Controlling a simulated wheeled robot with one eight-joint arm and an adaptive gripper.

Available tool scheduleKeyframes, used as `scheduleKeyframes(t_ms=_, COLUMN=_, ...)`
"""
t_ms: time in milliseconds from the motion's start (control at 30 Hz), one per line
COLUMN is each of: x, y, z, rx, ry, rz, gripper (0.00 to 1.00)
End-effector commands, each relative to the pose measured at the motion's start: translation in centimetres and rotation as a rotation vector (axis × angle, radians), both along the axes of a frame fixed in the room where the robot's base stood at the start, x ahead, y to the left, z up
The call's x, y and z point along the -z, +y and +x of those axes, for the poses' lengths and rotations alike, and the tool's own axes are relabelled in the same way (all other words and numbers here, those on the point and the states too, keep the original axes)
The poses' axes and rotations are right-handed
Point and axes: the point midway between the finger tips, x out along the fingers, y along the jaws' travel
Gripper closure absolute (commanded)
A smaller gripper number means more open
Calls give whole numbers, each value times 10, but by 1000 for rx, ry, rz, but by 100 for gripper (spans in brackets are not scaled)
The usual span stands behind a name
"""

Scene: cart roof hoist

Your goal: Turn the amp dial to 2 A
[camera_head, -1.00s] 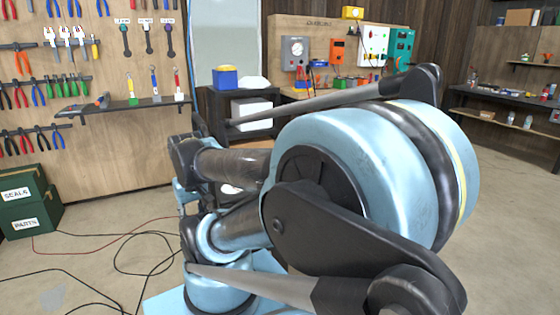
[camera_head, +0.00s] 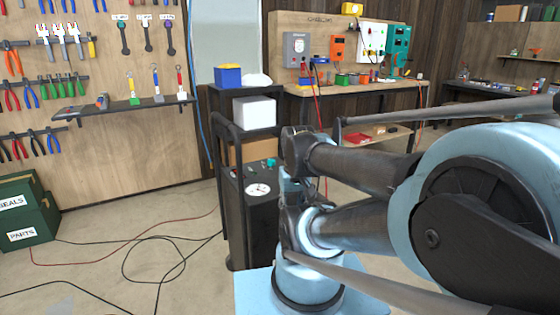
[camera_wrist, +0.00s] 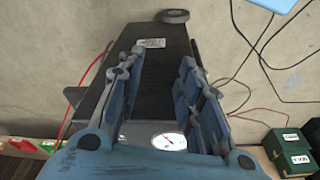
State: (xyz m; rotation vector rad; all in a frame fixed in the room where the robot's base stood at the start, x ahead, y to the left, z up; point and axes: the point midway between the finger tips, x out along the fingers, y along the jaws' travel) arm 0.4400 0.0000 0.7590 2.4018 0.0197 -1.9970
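A dark wheeled cart unit (camera_head: 243,225) stands on the floor left of my arm in the head view. Its upper panel carries a round white gauge (camera_head: 258,190) and small controls (camera_head: 268,162); I cannot tell which is the amp dial or read its setting. In the wrist view the dark cart body (camera_wrist: 158,75) lies behind my gripper (camera_wrist: 162,58), with the gauge (camera_wrist: 168,141) near the bottom between the finger bases. The two blue-grey fingers are spread apart, with nothing seen between them. The rest of the panel is hidden by my gripper.
Black and red cables (camera_head: 150,250) lie on the floor left of the cart. Green crates (camera_head: 28,215) stand at far left. A workbench (camera_head: 360,88) with wall boxes is behind; a red lead (camera_head: 317,100) hangs from it.

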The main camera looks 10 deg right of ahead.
Motion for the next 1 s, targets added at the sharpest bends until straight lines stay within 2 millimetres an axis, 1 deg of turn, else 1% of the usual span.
scheduleKeyframes(t_ms=200, x=0, y=0, z=0, rx=0, ry=0, rz=0, gripper=67)
scheduleKeyframes(t_ms=233, x=0, y=0, z=0, rx=0, ry=0, rz=0, gripper=64)
scheduleKeyframes(t_ms=267, x=0, y=0, z=0, rx=0, ry=0, rz=0, gripper=58)
scheduleKeyframes(t_ms=300, x=-3, y=0, z=-4, rx=2, ry=-6, rz=0, gripper=49)
scheduleKeyframes(t_ms=367, x=-8, y=0, z=-7, rx=10, ry=-10, rz=2, gripper=49)
scheduleKeyframes(t_ms=467, x=-19, y=0, z=3, rx=46, ry=-5, rz=9, gripper=49)
scheduleKeyframes(t_ms=567, x=-37, y=-2, z=19, rx=111, ry=4, rz=21, gripper=49)
scheduleKeyframes(t_ms=667, x=-59, y=-2, z=40, rx=196, ry=16, rz=35, gripper=49)
scheduleKeyframes(t_ms=800, x=-87, y=-1, z=74, rx=324, ry=32, rz=55, gripper=49)
scheduleKeyframes(t_ms=867, x=-97, y=-1, z=89, rx=378, ry=39, rz=63, gripper=49)
scheduleKeyframes(t_ms=1000, x=-120, y=-1, z=126, rx=506, ry=56, rz=79, gripper=49)
